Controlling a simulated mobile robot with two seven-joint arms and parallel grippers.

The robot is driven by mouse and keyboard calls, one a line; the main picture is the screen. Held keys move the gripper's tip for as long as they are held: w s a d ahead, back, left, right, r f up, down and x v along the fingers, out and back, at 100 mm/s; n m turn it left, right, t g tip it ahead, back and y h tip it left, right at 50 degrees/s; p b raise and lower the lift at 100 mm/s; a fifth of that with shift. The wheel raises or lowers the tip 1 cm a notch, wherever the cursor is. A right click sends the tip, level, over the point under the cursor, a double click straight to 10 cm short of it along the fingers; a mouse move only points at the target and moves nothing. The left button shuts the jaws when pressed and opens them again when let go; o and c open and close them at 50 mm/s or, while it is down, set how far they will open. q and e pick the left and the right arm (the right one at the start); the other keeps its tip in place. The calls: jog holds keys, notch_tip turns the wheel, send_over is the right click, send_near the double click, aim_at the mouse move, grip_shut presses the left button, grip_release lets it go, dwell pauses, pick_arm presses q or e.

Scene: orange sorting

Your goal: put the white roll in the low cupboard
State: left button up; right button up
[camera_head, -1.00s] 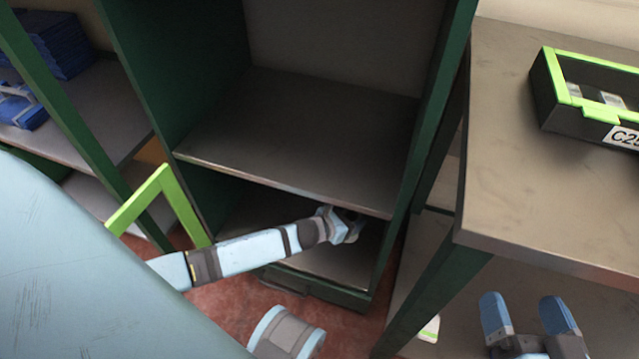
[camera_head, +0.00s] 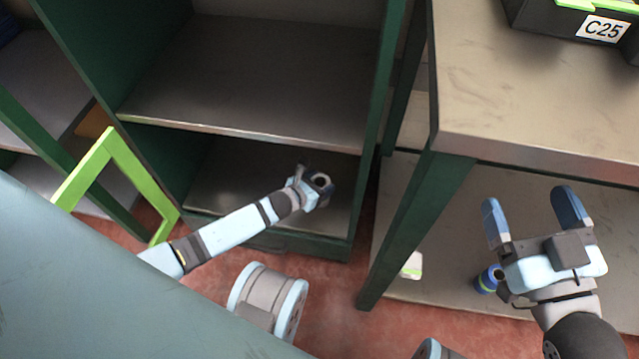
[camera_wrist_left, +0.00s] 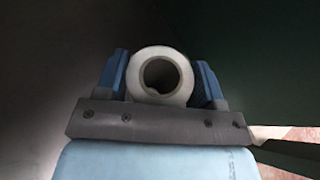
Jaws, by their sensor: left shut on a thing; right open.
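The white roll (camera_wrist_left: 160,58) sits between the blue fingers of my left gripper (camera_wrist_left: 162,85) in the left wrist view, its open end facing the camera. In the head view the left gripper (camera_head: 318,180) is shut on the roll (camera_head: 321,181), inside the lower compartment of the dark green cupboard (camera_head: 235,131), below its middle shelf. Whether the roll touches the compartment floor (camera_head: 232,180) is unclear. My right gripper (camera_head: 530,222) is open and empty at the right, in front of the table.
A table (camera_head: 535,85) stands to the right with a black and green bin marked C25 (camera_head: 590,22). A blue can-like thing (camera_head: 488,279) and a white and green item (camera_head: 412,265) lie on its lower shelf. A green frame (camera_head: 88,174) stands left of the cupboard.

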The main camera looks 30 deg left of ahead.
pick_arm(q)
jog(key=o, duration=1)
jog(key=shift+f, duration=0.1)
jog(key=shift+c, duration=0.2)
jog(key=p+v, duration=0.2)
jog(key=v, duration=0.2)
jog(key=shift+r, duration=0.3)
jog(key=p+v, duration=0.3)
jog(key=v, duration=0.5)
pick_arm(e)
jog(key=s+m+g, duration=0.1)
jog(key=s+a+f+m+h, duration=0.1)
jog(key=m, duration=0.1)
jog(key=shift+s+a+m+g, duration=0.15)
jog(key=shift+a+m+g, duration=0.15)
jog(key=shift+g, duration=0.1)
pick_arm(q)
jog(key=shift+f, duration=0.2)
